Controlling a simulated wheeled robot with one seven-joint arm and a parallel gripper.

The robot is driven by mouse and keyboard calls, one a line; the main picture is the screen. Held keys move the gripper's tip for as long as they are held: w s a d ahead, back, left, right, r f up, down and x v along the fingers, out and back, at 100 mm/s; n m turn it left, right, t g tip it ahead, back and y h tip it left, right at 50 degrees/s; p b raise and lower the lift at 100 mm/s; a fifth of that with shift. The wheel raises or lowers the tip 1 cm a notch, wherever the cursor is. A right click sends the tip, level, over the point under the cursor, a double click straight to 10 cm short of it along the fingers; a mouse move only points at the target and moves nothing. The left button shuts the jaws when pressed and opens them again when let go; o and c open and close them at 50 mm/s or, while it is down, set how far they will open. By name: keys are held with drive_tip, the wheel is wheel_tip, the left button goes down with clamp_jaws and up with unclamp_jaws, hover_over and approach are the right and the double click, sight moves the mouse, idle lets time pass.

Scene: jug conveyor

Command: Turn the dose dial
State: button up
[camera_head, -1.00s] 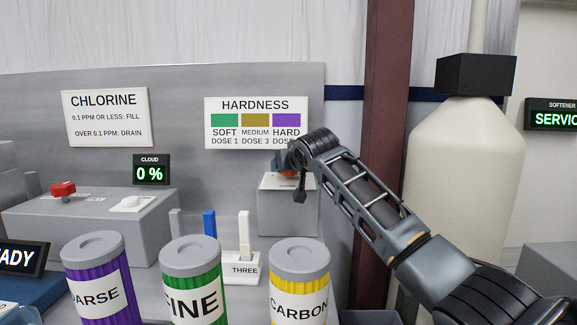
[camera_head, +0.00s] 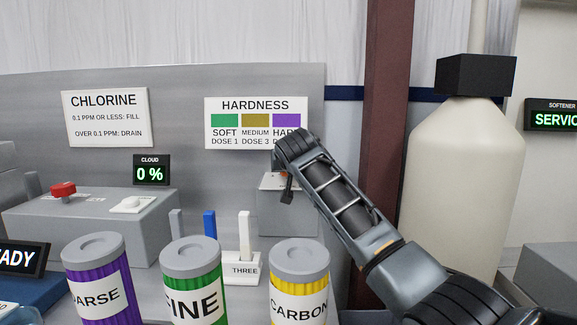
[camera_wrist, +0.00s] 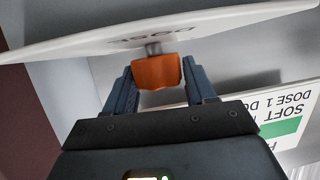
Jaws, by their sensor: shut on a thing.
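The dose dial is an orange knob on a short metal stem. In the wrist view the dose dial (camera_wrist: 157,72) sits between the two dark fingers of my gripper (camera_wrist: 160,78), which is shut on it. In the head view only a sliver of the orange dial shows at the top of a small grey box (camera_head: 285,208), because my wrist hides most of it.
The hardness sign (camera_head: 256,122) hangs just above the dial. Carbon (camera_head: 299,285), fine (camera_head: 193,285) and coarse (camera_head: 96,285) canisters stand in front. A brown post (camera_head: 382,130) and a tank (camera_head: 462,190) stand to the right.

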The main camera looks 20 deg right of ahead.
drive_tip(key=shift+m+g+h+b, duration=0.75)
drive_tip(key=shift+m+g+h, duration=0.05)
drive_tip(key=shift+m+h, duration=0.95)
drive_tip(key=o, duration=1)
drive_tip(key=shift+c, duration=0.2)
drive_tip(key=shift+d, duration=0.1)
